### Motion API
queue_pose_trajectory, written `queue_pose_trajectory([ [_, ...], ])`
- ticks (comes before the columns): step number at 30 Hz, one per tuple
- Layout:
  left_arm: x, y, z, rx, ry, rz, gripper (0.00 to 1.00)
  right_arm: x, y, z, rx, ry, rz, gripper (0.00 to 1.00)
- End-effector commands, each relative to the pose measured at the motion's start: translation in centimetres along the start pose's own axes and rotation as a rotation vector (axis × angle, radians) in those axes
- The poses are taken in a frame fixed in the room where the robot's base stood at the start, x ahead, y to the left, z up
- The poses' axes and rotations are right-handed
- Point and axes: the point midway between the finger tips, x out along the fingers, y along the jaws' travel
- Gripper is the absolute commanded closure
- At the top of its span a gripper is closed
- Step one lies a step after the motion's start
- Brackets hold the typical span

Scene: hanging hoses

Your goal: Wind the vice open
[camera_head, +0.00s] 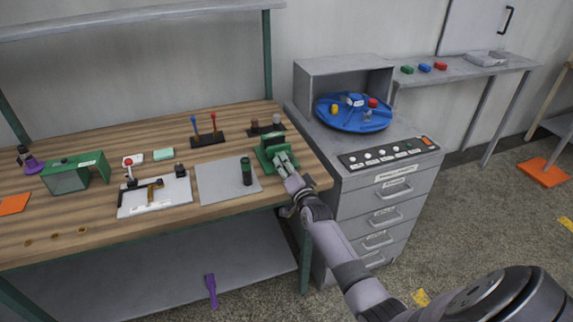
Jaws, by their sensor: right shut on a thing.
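The green vice (270,150) stands at the right end of the wooden workbench, near its front corner. My right gripper (286,165) reaches it from the front right. It is shut on a part at the front of the vice, which looks like its handle; the fingers hide most of that part. How far apart the vice jaws are cannot be made out at this size. My left gripper is not in view.
A grey plate (215,184) with a dark green cylinder (246,171) lies left of the vice. A two-lever stand (207,137) is behind. A grey drawer cabinet (375,213) with a blue turntable (345,122) stands close on the right.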

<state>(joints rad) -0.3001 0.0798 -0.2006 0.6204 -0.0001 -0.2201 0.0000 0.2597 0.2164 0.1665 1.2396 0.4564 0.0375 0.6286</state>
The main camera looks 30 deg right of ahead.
Motion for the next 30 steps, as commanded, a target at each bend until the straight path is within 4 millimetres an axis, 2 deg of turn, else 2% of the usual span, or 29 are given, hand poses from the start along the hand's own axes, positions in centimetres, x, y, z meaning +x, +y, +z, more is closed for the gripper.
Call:
queue_pose_trajectory([
  [15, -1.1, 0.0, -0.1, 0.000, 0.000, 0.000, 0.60, -0.1, 0.3, 0.1, -0.492, -0.004, 0.003, 0.91],
  [30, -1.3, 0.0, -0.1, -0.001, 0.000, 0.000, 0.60, -0.1, 0.5, 0.1, -0.966, -0.005, 0.003, 0.91],
])
